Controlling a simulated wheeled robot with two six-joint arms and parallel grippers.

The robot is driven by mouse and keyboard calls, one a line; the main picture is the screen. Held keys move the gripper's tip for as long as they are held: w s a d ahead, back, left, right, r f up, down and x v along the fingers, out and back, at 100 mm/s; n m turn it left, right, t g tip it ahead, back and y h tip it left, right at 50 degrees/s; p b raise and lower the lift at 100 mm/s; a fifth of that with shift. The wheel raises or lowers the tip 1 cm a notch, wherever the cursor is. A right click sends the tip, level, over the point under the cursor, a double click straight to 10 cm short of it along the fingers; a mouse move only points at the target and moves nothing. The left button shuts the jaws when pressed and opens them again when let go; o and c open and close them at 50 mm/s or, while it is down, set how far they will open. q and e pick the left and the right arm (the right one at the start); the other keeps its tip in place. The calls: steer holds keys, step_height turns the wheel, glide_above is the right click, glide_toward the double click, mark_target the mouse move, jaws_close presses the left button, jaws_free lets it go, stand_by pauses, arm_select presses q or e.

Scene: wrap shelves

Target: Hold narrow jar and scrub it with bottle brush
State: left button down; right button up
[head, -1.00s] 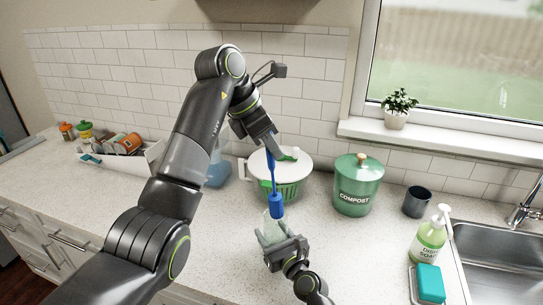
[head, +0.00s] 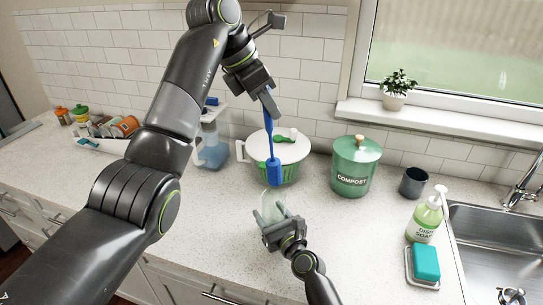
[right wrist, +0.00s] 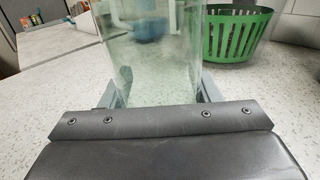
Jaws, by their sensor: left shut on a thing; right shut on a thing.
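My left gripper (head: 267,100) is shut on the blue bottle brush (head: 269,138), which hangs down with its bristle head (head: 275,172) lowest. The clear glass narrow jar (head: 270,208) stands upright below, in my right gripper (head: 282,230), which is shut on it. The brush head appears just above the jar's mouth; the exact gap is hard to tell. In the right wrist view the jar (right wrist: 150,60) fills the middle between the two fingers. Its upper rim is outside that view.
A green compost bin (head: 354,170), dark cup (head: 413,182), soap bottle (head: 425,222) and teal sponge (head: 426,262) are to the right, beside the sink (head: 490,235). A blue pitcher (head: 212,155) stands left.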

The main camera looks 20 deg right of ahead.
stand_by(0.4)
steer(key=o, duration=1.2)
steer(key=shift+c, duration=0.2)
steer(key=s, duration=0.4)
steer(key=s+d, duration=0.1)
steer(key=s, duration=0.3)
steer(key=s+d, duration=0.1)
steer(key=s, duration=0.2)
steer(key=shift+s+d, duration=0.15)
steer(key=shift+s, duration=0.25)
